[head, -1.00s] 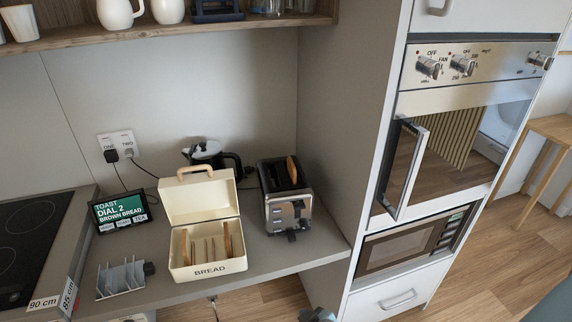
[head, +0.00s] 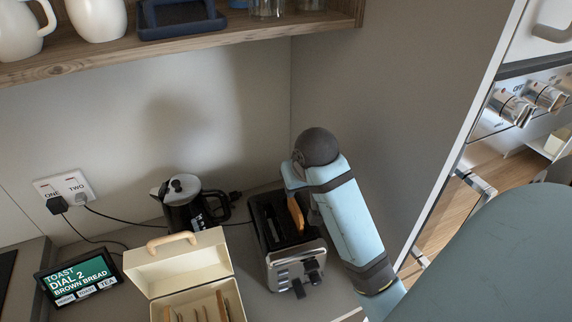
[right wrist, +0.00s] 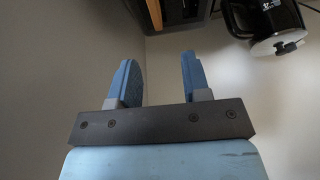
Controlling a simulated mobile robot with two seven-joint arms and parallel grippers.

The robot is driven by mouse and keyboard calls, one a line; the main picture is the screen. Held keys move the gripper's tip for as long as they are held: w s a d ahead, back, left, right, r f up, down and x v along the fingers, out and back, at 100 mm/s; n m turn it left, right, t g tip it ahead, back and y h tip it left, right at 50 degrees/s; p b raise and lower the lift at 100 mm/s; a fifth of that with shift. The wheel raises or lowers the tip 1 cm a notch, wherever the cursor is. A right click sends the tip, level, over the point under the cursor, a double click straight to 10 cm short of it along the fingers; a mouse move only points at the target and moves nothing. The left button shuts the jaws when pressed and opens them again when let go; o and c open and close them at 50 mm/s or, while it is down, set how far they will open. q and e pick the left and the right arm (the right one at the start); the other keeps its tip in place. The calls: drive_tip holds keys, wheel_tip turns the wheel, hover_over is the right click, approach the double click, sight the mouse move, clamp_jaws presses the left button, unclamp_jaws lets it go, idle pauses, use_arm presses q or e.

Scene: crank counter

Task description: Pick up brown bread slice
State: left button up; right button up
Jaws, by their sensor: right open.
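A brown bread slice (head: 296,213) stands upright in the toaster (head: 284,240), its top above the slot. More slices (head: 222,306) stand in the open cream bread bin (head: 180,266), to the left of the toaster. My right arm reaches in beside the toaster in the head view, and its fingers cannot be made out there. In the right wrist view my right gripper (right wrist: 159,65) is open and empty. A brown edge (right wrist: 155,12), perhaps the slice, and a dark part of the toaster (right wrist: 182,10) show beyond the fingers. My left gripper is not in view.
A black and silver kettle (head: 187,205) stands behind the bin. A display (head: 78,277) reads toast, dial 2, brown bread. A wooden shelf (head: 190,40) with jugs hangs above. A tall grey panel (head: 385,120) stands right of the toaster.

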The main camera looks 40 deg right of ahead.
sight(296, 205)
drive_tip(key=x, duration=0.8)
drive_tip(key=shift+s, duration=0.2)
drive_tip(key=shift+s+d+p+x, duration=0.15)
drive_tip(key=shift+p+x, duration=0.2)
drive_tip(key=shift+x, duration=1.05)
drive_tip(key=shift+s+d+p+x, duration=0.1)
drive_tip(key=shift+p+x, duration=0.2)
drive_tip(key=shift+x, duration=1.05)
drive_tip(key=shift+f, duration=0.3)
drive_tip(key=shift+a, duration=0.1)
drive_tip(key=shift+c, duration=0.2)
clamp_jaws()
